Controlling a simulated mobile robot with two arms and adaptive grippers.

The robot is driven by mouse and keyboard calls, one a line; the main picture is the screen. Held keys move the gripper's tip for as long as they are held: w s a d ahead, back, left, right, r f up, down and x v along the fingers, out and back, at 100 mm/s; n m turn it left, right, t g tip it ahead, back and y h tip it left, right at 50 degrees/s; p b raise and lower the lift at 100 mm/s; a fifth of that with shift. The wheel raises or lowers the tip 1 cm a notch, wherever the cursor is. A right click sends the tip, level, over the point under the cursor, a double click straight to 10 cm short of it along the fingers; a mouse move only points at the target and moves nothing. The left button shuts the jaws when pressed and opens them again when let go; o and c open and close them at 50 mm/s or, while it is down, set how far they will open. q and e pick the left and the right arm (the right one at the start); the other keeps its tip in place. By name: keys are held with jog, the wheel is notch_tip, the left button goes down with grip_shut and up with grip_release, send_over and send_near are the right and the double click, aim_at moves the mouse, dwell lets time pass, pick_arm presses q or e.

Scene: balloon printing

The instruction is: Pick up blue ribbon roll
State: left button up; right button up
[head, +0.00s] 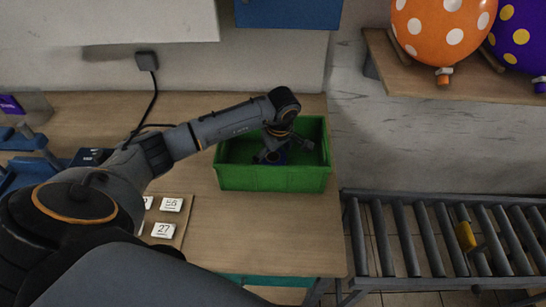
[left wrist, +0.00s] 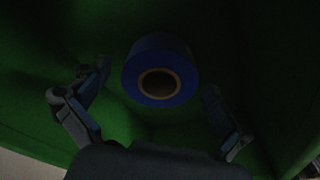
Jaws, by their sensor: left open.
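The blue ribbon roll (left wrist: 155,62) lies inside the green bin, its round hole facing the left wrist camera. In the head view only a bit of dark blue (head: 281,158) shows below my gripper. The green bin (head: 273,178) stands on the table's right part. My left gripper (head: 272,155) reaches down into the bin. In the left wrist view its open fingers (left wrist: 158,98) stand on either side of the roll, with visible gaps. The roll is not gripped. My right gripper is in neither view.
Number cards (head: 163,230) lie on the wooden table (head: 255,238) left of the bin. A roller conveyor (head: 440,235) with a yellow piece (head: 465,236) is at the right. An orange balloon (head: 442,30) and a purple one rest on the shelf (head: 450,83) above.

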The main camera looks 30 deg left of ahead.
pick_arm(q)
jog(key=shift+f, duration=0.25)
jog(key=c, duration=1.3)
jog(key=shift+o, duration=0.2)
jog(key=shift+r, duration=0.1)
